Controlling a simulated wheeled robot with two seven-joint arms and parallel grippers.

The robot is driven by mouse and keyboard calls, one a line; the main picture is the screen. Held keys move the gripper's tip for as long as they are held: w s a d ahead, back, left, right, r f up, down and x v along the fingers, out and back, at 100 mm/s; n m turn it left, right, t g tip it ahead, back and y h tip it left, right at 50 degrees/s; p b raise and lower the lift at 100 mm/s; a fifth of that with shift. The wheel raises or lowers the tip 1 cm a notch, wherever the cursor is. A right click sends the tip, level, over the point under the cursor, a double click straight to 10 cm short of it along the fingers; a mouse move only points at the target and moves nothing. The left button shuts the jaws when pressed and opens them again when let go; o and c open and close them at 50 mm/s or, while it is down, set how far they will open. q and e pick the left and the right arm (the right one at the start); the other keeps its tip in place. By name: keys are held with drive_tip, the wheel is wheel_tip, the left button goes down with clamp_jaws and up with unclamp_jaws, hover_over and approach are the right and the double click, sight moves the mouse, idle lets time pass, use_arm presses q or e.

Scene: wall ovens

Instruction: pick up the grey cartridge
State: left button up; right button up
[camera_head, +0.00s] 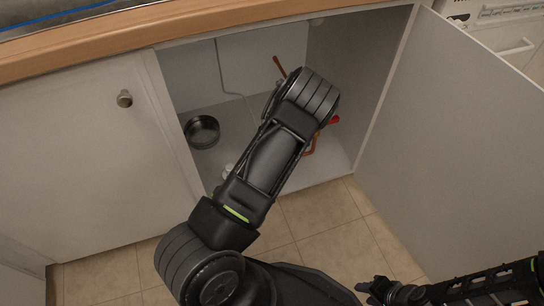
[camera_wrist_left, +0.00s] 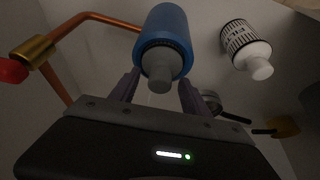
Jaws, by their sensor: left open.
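My left gripper (camera_wrist_left: 160,92) is open in the left wrist view, its two fingers reaching toward a blue cartridge (camera_wrist_left: 168,28) with a grey neck. The neck shows between the fingers; I cannot tell whether they touch it. A white or pale grey cartridge (camera_wrist_left: 240,42) with dark printing and a white neck is to the right, apart from the fingers. No plainly grey-bodied cartridge shows. In the head view my left arm reaches into the open cabinet and hides its own gripper. My right gripper (camera_head: 378,291) is low in front of the cabinet; its jaw opening is unclear.
A copper pipe (camera_wrist_left: 112,19) with a brass fitting (camera_wrist_left: 32,50) and red handle (camera_wrist_left: 12,70) runs close on the left. A dark round pan (camera_head: 202,131) sits on the cabinet floor. The open door (camera_head: 455,150) bounds the right; the wooden counter (camera_head: 180,25) lies above.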

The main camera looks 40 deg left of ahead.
use_arm(q)
drive_tip(key=shift+w+a+f, duration=0.2)
drive_tip(key=shift+f, duration=0.4)
drive_tip(key=shift+c, duration=0.3)
clamp_jaws()
drive_tip(key=shift+r, duration=0.1)
idle(0.9)
